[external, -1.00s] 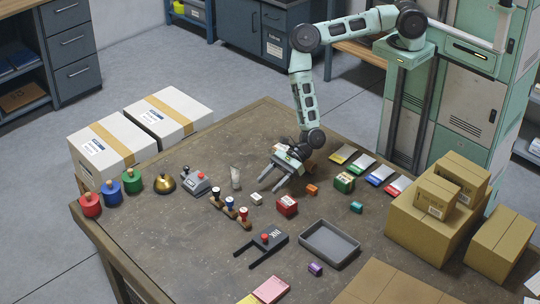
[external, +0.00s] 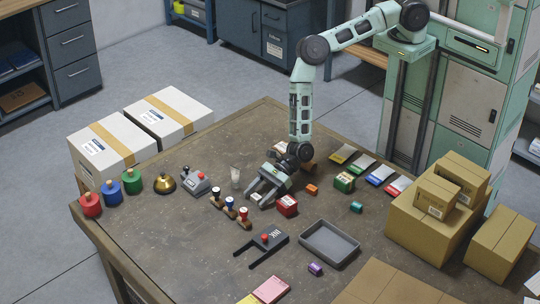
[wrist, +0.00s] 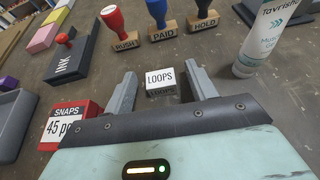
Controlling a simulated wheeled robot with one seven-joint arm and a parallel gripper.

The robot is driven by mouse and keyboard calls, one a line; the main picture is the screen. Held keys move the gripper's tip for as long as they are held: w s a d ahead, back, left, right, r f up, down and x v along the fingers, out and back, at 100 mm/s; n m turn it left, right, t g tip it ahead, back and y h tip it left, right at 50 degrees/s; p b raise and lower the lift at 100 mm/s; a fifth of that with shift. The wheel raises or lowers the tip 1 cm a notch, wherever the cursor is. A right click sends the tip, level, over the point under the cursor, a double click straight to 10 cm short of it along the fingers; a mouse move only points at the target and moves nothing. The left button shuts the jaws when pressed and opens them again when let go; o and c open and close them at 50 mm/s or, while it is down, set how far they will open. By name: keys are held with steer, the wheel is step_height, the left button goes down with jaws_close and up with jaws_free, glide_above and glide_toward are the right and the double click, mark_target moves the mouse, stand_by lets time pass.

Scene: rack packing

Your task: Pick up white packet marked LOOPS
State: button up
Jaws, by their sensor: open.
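The white packet marked LOOPS (wrist: 160,81) sits on the table in the wrist view, upright with its label readable. It lies between the two open fingers of my gripper (wrist: 158,88), toward their tips, with a gap showing on each side. In the external view my gripper (external: 256,195) is low over the table, and its fingers hide most or all of the packet.
A red SNAPS box (wrist: 72,122) stands close beside one finger. Wooden stamps (wrist: 160,22) and a white tube (wrist: 262,38) stand beyond the fingertips. A grey tray (external: 329,243) and a black INK holder (external: 262,243) lie nearer the table's front.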

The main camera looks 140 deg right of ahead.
steer(key=c, duration=1.1)
steer(key=shift+o, duration=0.2)
steer(key=shift+r, duration=0.1)
